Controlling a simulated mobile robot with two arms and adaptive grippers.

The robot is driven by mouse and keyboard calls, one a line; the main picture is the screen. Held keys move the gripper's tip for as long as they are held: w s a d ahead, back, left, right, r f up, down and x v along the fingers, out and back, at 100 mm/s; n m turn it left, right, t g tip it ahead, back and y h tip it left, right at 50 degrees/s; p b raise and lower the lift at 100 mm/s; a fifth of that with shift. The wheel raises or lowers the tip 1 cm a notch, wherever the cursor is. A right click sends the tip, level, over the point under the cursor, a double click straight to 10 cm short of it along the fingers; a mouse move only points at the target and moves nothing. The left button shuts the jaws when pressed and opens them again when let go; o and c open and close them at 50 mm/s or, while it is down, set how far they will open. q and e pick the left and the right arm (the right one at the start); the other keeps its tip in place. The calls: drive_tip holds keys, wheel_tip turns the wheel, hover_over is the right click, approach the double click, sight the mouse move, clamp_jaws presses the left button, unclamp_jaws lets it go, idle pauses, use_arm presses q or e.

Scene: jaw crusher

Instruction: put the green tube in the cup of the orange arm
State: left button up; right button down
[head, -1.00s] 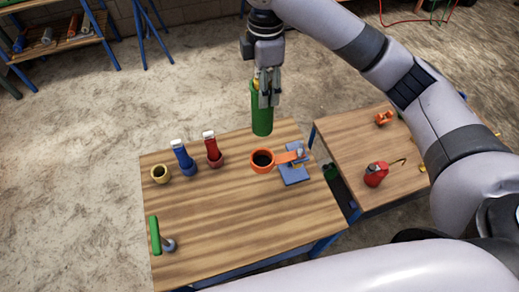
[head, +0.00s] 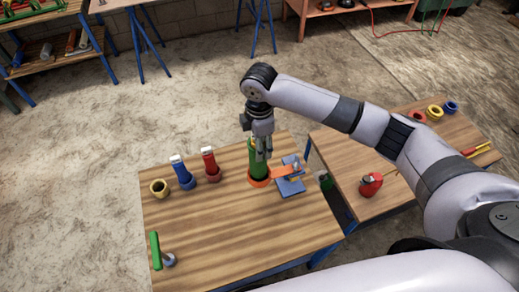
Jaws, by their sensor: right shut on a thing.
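The green tube (head: 258,168) is upright, with its lower end at the cup of the orange arm (head: 259,183). It appears to stand inside the cup's ring; I cannot see how deep it sits. The orange arm (head: 285,169) runs right from the cup to a blue base plate (head: 291,187) on the wooden table. My right gripper (head: 261,154) points down and is shut on the upper part of the tube, hiding some of it. My left gripper is not in view.
A green-handled tool (head: 156,251) lies front left. A second table at right holds a red can (head: 371,184). The front middle is clear.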

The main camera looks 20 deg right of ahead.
drive_tip(key=shift+f+p, duration=0.3)
drive_tip(key=shift+f, duration=1.65)
drive_tip(key=c, duration=0.8)
unclamp_jaws()
drive_tip(key=shift+f, duration=0.1)
drive_tip(key=shift+o, duration=0.2)
wheel_tip(320, 180, up, 12)
drive_tip(key=b, duration=0.3)
drive_tip(key=shift+s, duration=0.1)
